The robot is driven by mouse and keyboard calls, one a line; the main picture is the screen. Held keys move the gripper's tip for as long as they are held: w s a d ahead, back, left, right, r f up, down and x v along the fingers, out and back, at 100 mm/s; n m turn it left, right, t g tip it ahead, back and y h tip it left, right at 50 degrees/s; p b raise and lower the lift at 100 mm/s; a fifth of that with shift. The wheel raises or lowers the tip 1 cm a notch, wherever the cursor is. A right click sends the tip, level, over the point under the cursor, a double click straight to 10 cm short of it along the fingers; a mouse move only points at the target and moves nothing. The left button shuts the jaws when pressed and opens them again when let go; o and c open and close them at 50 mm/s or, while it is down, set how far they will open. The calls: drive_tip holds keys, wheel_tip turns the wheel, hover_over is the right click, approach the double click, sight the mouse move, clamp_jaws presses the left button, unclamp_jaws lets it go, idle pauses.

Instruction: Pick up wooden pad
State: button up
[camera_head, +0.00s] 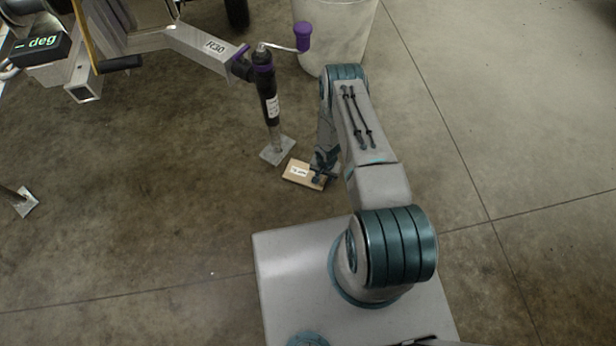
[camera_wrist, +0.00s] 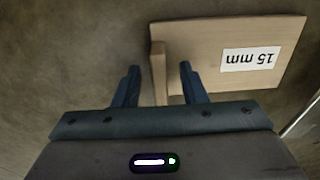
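The wooden pad (camera_head: 296,171) lies on the concrete floor, a light flat board with a white label. In the wrist view the pad (camera_wrist: 205,50) shows its label upside down, reading "15 mm". A narrow wooden strip (camera_wrist: 158,72) on its near left edge runs down between my fingers. My gripper (camera_wrist: 159,68) is open, with one dark finger on each side of this strip and a visible gap to both. In the head view my gripper (camera_head: 321,177) is at the pad's right end and covers part of it.
A jack leg (camera_head: 270,100) with a purple crank handle stands on a metal foot plate (camera_head: 278,151) just behind the pad. A pale bin (camera_head: 340,35) stands at the back. Trailer parts (camera_head: 200,48) fill the upper left. The floor to the right is clear.

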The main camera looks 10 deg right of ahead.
drive_tip(key=shift+f, duration=0.35)
clamp_jaws()
drive_tip(key=shift+r, duration=0.15)
